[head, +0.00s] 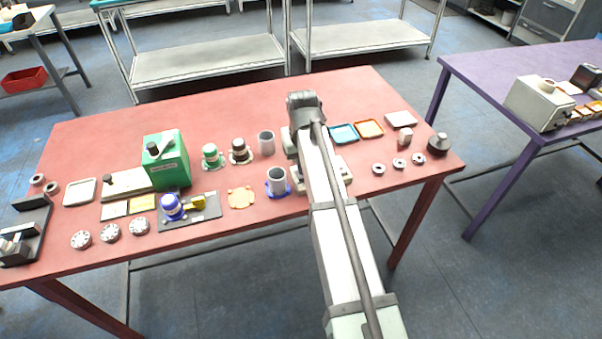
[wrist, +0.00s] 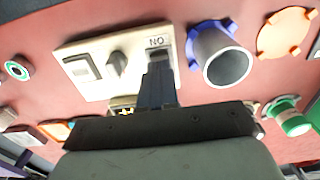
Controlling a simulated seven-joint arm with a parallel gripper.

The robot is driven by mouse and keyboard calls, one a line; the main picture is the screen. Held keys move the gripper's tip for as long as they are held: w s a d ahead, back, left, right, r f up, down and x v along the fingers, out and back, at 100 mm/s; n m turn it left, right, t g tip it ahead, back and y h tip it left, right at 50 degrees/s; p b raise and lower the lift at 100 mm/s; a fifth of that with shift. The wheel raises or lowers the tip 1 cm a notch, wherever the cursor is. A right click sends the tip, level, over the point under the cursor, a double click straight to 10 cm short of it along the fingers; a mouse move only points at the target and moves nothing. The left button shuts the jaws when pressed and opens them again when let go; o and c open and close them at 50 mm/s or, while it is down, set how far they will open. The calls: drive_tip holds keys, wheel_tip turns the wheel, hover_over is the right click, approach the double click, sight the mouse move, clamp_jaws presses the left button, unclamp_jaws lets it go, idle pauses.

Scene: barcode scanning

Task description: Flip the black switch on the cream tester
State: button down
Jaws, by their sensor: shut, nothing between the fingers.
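The cream tester (wrist: 100,48) lies on the red table in the wrist view. It carries a pale square panel (wrist: 82,68), a dark grey knob (wrist: 117,64) and a label (wrist: 157,41) that reads ON upside down. My gripper (wrist: 158,72) is shut and empty, its dark fingers over the tester just below the label. The fingers cover that part, so the black switch and any contact with it cannot be made out. In the head view only the tester's edge (head: 345,171) shows beside my arm, which hides the rest and my fingers.
A grey cup in a blue ring (head: 278,181) stands close beside the tester, with a flat orange disc (head: 240,198) beyond it. Blue (head: 343,133) and orange (head: 369,128) trays lie behind. Several small rings (head: 399,163) lie to the right. Some red tabletop is clear toward the back.

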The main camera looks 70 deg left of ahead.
drive_tip(key=shift+f, duration=0.95)
idle(0.9)
drive_tip(key=shift+r, duration=3.5)
